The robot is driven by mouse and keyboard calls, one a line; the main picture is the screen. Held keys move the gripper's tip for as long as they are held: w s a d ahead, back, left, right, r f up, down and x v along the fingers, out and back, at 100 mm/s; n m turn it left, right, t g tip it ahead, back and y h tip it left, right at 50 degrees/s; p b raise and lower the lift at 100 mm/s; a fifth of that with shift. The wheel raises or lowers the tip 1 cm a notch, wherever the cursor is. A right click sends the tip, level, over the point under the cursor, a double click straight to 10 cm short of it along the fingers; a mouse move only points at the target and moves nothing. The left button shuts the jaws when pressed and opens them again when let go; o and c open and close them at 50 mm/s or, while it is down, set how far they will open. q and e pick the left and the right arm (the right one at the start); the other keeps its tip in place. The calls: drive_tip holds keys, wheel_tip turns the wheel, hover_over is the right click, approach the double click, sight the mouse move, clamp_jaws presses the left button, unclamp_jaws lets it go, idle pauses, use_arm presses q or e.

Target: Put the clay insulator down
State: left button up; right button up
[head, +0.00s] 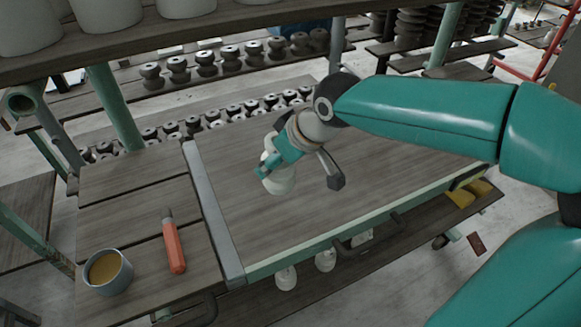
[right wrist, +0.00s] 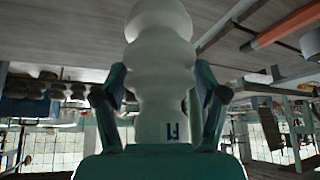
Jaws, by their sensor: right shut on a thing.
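The clay insulator (head: 281,182) is white with rounded ridges. In the head view it is at the left part of the wooden table top (head: 350,195), partly hidden by my right gripper (head: 272,168). I cannot tell whether it touches the wood. In the right wrist view the insulator (right wrist: 160,60) stands between the two fingers of my right gripper (right wrist: 161,105), which are shut on its sides. A dark blue mark shows on its end close to the palm. My left gripper is in neither view.
Left of a grey metal strip (head: 212,210) are an orange-handled tool (head: 173,245) and a cup of brown liquid (head: 108,272). Several white insulators (head: 286,278) are on a lower shelf. Brown insulators (head: 205,62) line racks behind. An upper shelf (head: 150,38) overhangs the back. The table's middle is bare.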

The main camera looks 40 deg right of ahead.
sight(279, 180)
wheel_tip(279, 180, down, 2)
drive_tip(key=shift+w+f, duration=0.1)
drive_tip(key=shift+f, duration=1.85)
drive_tip(key=shift+f+b, duration=0.2)
drive_tip(key=shift+b, duration=0.15)
drive_tip(key=o, duration=1.7)
drive_tip(key=shift+r, duration=0.1)
